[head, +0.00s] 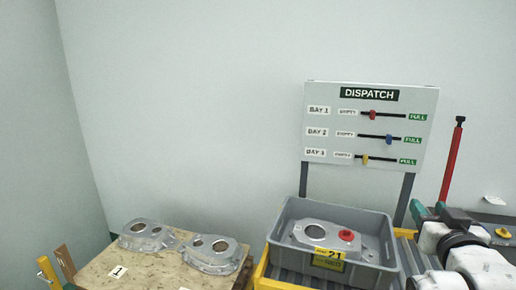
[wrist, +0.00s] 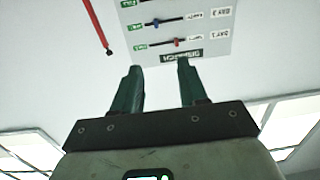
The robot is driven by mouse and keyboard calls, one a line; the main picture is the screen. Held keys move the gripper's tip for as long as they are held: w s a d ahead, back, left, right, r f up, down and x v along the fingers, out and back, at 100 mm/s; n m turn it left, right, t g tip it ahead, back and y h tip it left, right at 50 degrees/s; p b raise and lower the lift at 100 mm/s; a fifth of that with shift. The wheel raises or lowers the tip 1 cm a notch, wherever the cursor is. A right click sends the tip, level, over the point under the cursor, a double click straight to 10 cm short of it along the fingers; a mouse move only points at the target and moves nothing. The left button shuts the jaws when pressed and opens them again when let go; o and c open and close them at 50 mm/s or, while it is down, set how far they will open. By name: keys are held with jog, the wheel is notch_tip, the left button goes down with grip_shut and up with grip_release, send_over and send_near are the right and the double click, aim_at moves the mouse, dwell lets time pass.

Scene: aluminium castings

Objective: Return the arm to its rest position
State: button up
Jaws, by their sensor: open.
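My gripper shows in the wrist view (wrist: 160,75), its two green fingers apart with nothing between them. Beyond the fingers that view shows the dispatch board upside down. The bin holds an aluminium casting (head: 313,233) with a red cap (head: 346,235) and has a yellow label marked 21 (head: 328,259).
Two castings (head: 147,235) (head: 212,252) lie on a wooden surface (head: 120,280) at the left. The dispatch board (head: 371,130) stands behind the bin, with red, blue and yellow sliders. A red upright bar (head: 452,165) stands at the right. The wall space above is clear.

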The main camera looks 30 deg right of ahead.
jog(key=a+f+n+g+y, duration=0.1)
jog(key=a+f+n+y, duration=0.15)
jog(key=a+f, duration=0.4)
jog(key=w+a+f+n+g+y, duration=0.1)
jog(key=a+f+g+y, duration=0.15)
jog(key=f, duration=0.65)
jog(key=a+f+n+g+y, duration=0.1)
jog(key=a+f+n+y, duration=0.1)
jog(key=a+f+y, duration=0.45)
jog(key=s+a+f+n+g, duration=0.1)
jog(key=s+a+f+g, duration=0.2)
jog(key=s+a+f, duration=0.2)
jog(key=s+a+f+n+g+y, duration=0.1)
jog(key=s+a+f, duration=0.4)
jog(key=f, duration=0.6)
jog(key=shift+s+a+n+g, duration=0.35)
jog(key=shift+s+n+g, duration=0.3)
jog(key=shift+s+g, duration=0.35)
jog(key=shift+r, duration=0.1)
